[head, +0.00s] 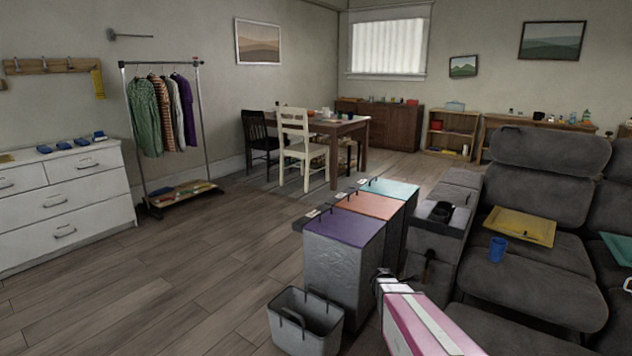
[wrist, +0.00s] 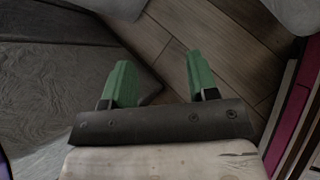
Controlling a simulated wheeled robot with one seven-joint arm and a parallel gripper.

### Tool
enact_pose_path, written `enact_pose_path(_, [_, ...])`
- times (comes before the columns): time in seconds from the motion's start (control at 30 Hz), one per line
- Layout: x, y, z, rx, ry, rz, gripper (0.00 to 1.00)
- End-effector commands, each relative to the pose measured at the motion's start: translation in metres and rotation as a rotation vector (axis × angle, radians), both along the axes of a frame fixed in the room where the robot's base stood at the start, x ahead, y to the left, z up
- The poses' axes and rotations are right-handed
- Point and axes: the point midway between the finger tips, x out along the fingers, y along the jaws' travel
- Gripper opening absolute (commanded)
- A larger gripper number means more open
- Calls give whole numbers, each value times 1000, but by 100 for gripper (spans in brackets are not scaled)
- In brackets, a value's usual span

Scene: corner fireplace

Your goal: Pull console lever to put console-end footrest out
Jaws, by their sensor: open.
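The grey console (head: 436,240) stands at the left end of the grey recliner sofa, with dark cup holders on top. A dark lever (head: 428,266) is on its side facing me. The console-end seat (head: 515,275) is beside it; its lower front is partly behind my pink arm, and I cannot tell the footrest's position. In the wrist view my gripper (wrist: 160,78) has two green fingers spread apart with nothing between them. The lever does not show clearly there.
Lidded bins with purple (head: 345,229), orange (head: 372,204) and teal (head: 390,188) tops stand left of the console. An open grey bin (head: 305,322) is in front. Floor at left is clear.

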Motion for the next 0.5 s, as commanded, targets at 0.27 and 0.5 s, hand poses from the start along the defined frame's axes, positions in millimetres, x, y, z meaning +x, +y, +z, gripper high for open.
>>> enact_pose_path(0.27, [-83,47,40,431,-196,-613,54])
enact_pose_path(0.5, [-154,109,74,756,-259,-1234,54])
